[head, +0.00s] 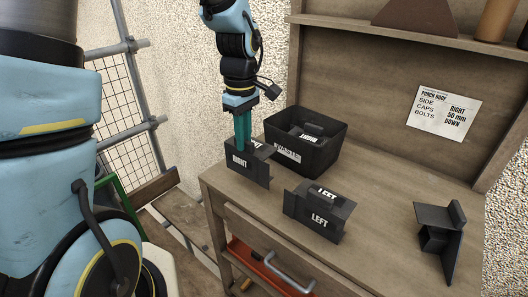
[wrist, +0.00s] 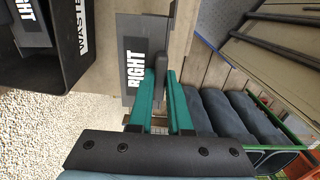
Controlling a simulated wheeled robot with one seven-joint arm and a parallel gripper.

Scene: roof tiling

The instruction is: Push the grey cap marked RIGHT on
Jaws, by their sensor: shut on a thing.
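The grey cap marked RIGHT (head: 241,162) is at the left end of the bench top, left of the black bin. It also shows in the wrist view (wrist: 132,66), its face marked RIGHT towards the camera. My gripper (head: 242,146) comes down from above with its teal fingers at the cap's upper part. In the wrist view the fingers (wrist: 162,84) are shut on a dark upright part of the cap. I cannot tell whether the cap rests on the bench or is just clear of it.
A grey cap marked LEFT (head: 320,216) stands on the bench (head: 378,222). A black bin marked WASTE (head: 325,154) holds another grey cap. A dark bracket-like piece (head: 440,240) lies at right. A note (head: 446,112) hangs on the back board. An orange drawer or case (head: 262,268) is below.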

